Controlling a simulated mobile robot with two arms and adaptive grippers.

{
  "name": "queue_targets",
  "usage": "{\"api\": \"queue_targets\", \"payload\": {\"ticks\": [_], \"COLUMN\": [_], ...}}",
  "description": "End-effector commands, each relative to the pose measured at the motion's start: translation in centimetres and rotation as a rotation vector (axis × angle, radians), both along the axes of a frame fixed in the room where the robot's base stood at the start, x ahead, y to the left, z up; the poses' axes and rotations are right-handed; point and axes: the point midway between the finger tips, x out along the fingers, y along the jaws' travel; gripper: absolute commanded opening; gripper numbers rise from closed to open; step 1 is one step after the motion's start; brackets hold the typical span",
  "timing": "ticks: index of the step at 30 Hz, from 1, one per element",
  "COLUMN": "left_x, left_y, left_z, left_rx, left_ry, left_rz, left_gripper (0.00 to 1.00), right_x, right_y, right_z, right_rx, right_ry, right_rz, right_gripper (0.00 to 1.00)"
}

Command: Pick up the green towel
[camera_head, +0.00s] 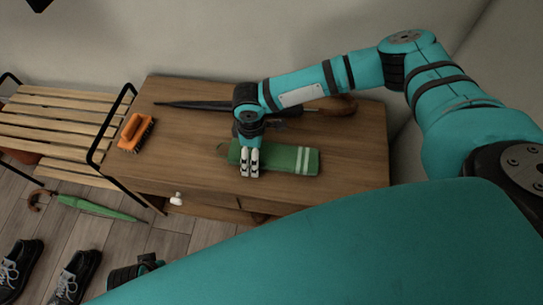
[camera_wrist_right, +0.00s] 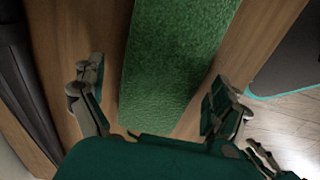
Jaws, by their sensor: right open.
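The green towel (camera_head: 295,160) lies folded on the wooden cabinet top, with pale stripes at its right end. My right gripper (camera_head: 249,174) is over the towel's left part and hides some of it. In the right wrist view the towel (camera_wrist_right: 172,60) runs between the two spread fingers of the right gripper (camera_wrist_right: 155,104), with a gap on each side. The gripper is open and holds nothing. A teal and black part of my other arm shows at the lower left of the head view; its fingers are hidden.
On the cabinet (camera_head: 350,180), a dark umbrella (camera_head: 195,105) lies behind the towel and an orange brush (camera_head: 135,133) lies at left. A slatted bench (camera_head: 55,125) stands left. A green umbrella (camera_head: 95,207) and black shoes (camera_head: 75,275) are on the floor.

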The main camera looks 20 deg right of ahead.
Motion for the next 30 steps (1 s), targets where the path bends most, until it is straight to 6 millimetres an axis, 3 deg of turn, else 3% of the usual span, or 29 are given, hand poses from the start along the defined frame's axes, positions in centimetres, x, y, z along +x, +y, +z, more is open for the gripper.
{"api": "queue_targets", "payload": {"ticks": [7, 22, 30], "left_x": [-0.01, -0.03, -0.03], "left_y": [0.02, -0.01, -0.03], "left_z": [0.16, 0.12, 0.16], "left_rx": [0.000, 0.000, 0.000], "left_ry": [0.000, 0.000, 0.000], "left_rz": [0.000, 0.000, 0.000], "left_gripper": [0.40, 0.40, 0.40], "right_x": [0.00, -0.02, 0.03], "right_y": [0.02, 0.01, 0.02], "right_z": [-0.10, -0.08, 0.06], "right_rx": [0.000, 0.000, 0.001], "right_ry": [0.000, 0.000, -0.001], "right_rz": [0.000, 0.000, 0.000], "right_gripper": [1.00, 0.35, 0.34]}}
